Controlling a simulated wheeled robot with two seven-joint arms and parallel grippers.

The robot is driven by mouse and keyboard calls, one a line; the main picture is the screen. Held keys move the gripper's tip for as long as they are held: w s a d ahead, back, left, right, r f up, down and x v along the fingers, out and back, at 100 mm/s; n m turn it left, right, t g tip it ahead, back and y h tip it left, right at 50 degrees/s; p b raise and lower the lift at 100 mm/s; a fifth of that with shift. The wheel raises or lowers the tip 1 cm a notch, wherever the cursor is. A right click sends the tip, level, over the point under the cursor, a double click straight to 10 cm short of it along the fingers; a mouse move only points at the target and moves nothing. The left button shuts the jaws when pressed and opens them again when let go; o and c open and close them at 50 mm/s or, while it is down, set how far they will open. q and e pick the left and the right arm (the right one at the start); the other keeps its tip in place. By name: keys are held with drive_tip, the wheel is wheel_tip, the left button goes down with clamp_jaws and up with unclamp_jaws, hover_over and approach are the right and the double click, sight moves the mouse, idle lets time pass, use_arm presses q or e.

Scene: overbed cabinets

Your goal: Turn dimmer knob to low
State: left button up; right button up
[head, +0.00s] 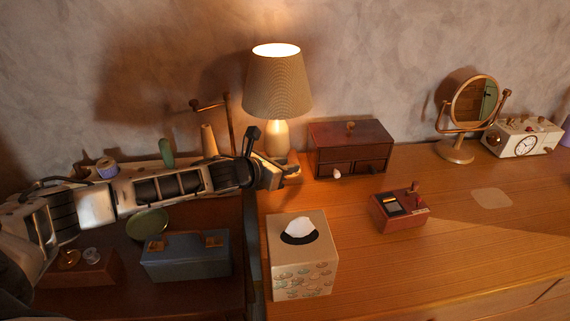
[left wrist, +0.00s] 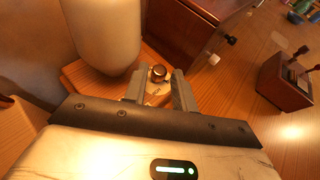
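The lit table lamp (head: 278,88) stands against the wall, with a pale rounded body and a wooden base. In the left wrist view its body (left wrist: 103,35) rises at upper left above the wooden base (left wrist: 82,80). A small dark brown dimmer knob (left wrist: 158,73) sits on a light plate on that base. My left gripper (left wrist: 158,82) is open at the knob, one finger on each side, with small gaps showing. In the head view the left gripper (head: 284,172) reaches the lamp's base from the left and hides the knob. My right gripper is not in view.
A small drawer chest (head: 350,148) stands just right of the lamp. A tissue box (head: 302,255) is in front, and a red box with a lever (head: 399,208) is to the right. A mirror (head: 472,105) and clock radio (head: 522,138) stand far right. The wooden top between is mostly clear.

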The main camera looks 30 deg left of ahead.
use_arm(q)
drive_tip(key=shift+w, duration=0.1)
clamp_jaws()
drive_tip(key=shift+d+f, duration=0.1)
drive_tip(key=shift+d, duration=0.1)
drive_tip(key=shift+d+n+y+p, duration=0.2)
drive_tip(key=shift+n+y+p, duration=0.2)
drive_tip(key=shift+n+y, duration=0.55)
drive_tip(key=shift+d+n+y+p, duration=0.15)
drive_tip(key=shift+n+y+p, duration=0.4)
drive_tip(key=shift+n+y, duration=0.9)
drive_tip(key=shift+y, duration=0.3)
unclamp_jaws()
